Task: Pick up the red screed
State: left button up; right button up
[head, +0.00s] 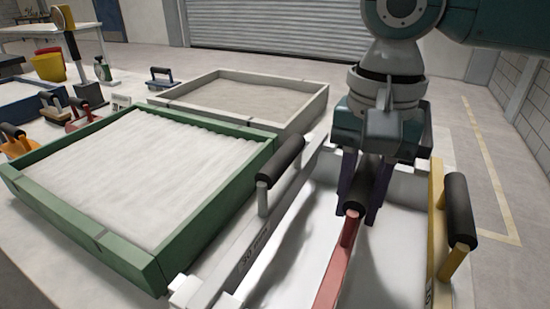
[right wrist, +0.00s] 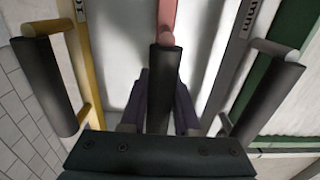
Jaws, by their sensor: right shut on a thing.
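The red screed (head: 338,260) lies lengthwise over a white bed (head: 295,285), with its black handle toward the far end. My right gripper (head: 364,208) comes from above and is shut on that black handle, one finger on each side. In the right wrist view the red bar (right wrist: 167,20) runs up from the black handle (right wrist: 161,85), which sits between my right gripper's dark fingers (right wrist: 158,105). I cannot tell whether the screed is clear of the bed. My left gripper is not in view.
A light grey screed (head: 245,255) with a black handle lies just left, and a yellow screed (head: 437,240) with a black handle just right. A green-framed sandbed (head: 215,215) is on the left. A pale-framed sandbed (head: 310,103) stands behind. Open floor lies to the right.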

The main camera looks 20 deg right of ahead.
grip_shut()
jog(key=shift+r, duration=0.1)
jog(key=shift+r, duration=0.3)
notch_tip(320, 180, up, 19)
jog(key=p, duration=0.5)
jog(key=shift+r, duration=0.15)
